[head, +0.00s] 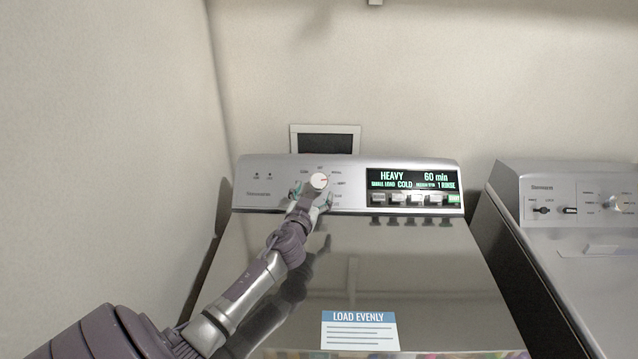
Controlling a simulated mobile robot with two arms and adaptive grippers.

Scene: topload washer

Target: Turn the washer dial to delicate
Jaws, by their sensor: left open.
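The washer (410,245) stands in front of me with its lid down. Its round white dial (319,181) is on the left half of the back control panel, ringed by small labels too small to read. The display (412,179) reads HEAVY, 60 min, COLD, 1 RINSE. My left gripper (311,194) is at the dial's lower edge, its teal-tipped fingers spread to either side below the knob. I cannot tell whether a finger touches the dial. My right gripper does not show.
A second machine (565,205) stands to the right, with a gap between. A row of buttons (414,199) lies under the display. A LOAD EVENLY label (359,331) is on the lid. A wall (100,150) is close on the left. A framed dark panel (325,142) is behind the washer.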

